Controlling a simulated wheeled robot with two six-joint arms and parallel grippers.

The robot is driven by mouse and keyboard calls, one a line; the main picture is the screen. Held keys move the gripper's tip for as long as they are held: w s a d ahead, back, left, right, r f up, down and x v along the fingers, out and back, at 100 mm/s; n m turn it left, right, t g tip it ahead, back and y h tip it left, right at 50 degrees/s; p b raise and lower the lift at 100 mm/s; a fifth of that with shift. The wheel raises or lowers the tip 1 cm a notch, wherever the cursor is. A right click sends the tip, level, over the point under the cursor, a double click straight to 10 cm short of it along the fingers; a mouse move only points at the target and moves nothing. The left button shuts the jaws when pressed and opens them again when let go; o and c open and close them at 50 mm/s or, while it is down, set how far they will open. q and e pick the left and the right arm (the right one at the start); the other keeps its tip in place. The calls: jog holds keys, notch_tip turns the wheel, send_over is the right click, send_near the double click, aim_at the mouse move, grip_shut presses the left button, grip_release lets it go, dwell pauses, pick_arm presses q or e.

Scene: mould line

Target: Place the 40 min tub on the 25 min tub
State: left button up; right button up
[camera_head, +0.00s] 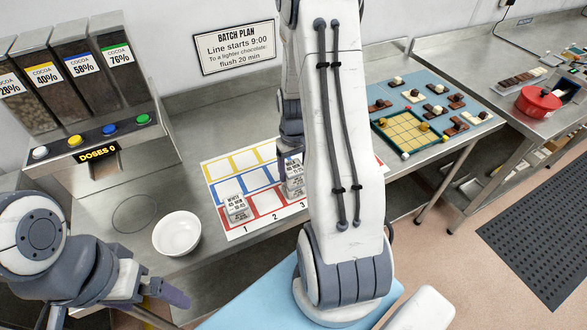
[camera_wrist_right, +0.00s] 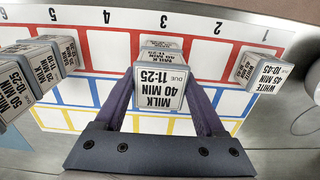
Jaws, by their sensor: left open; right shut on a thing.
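My right gripper (camera_wrist_right: 163,100) is shut on the 40 min tub (camera_wrist_right: 160,90), a small grey tub marked MILK 40 MIN, 11-25. It is over the red row near column 3 of the mat. The tub shows partly beside my arm in the head view (camera_head: 294,184); I cannot tell whether it touches the mat or another tub. Several tubs (camera_wrist_right: 42,66) stand at the left of the right wrist view; I cannot tell which is the 25 min tub. My left gripper (camera_head: 172,294) is open and empty, low left in the head view.
A tub marked WHITE 45 MIN (camera_head: 237,208) stands in the red space of column 1. A white bowl (camera_head: 177,233) is left of the mat (camera_head: 237,232). Cocoa dispensers (camera_head: 62,85) stand at the back left. My right arm hides much of the mat.

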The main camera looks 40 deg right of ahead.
aim_at(294, 168)
jog(key=o, duration=1.4)
jog(key=shift+o, duration=0.2)
jog(key=shift+r, duration=0.3)
notch_tip(294, 168, up, 12)
jog(key=shift+b, duration=0.45)
jog(key=shift+f, duration=0.25)
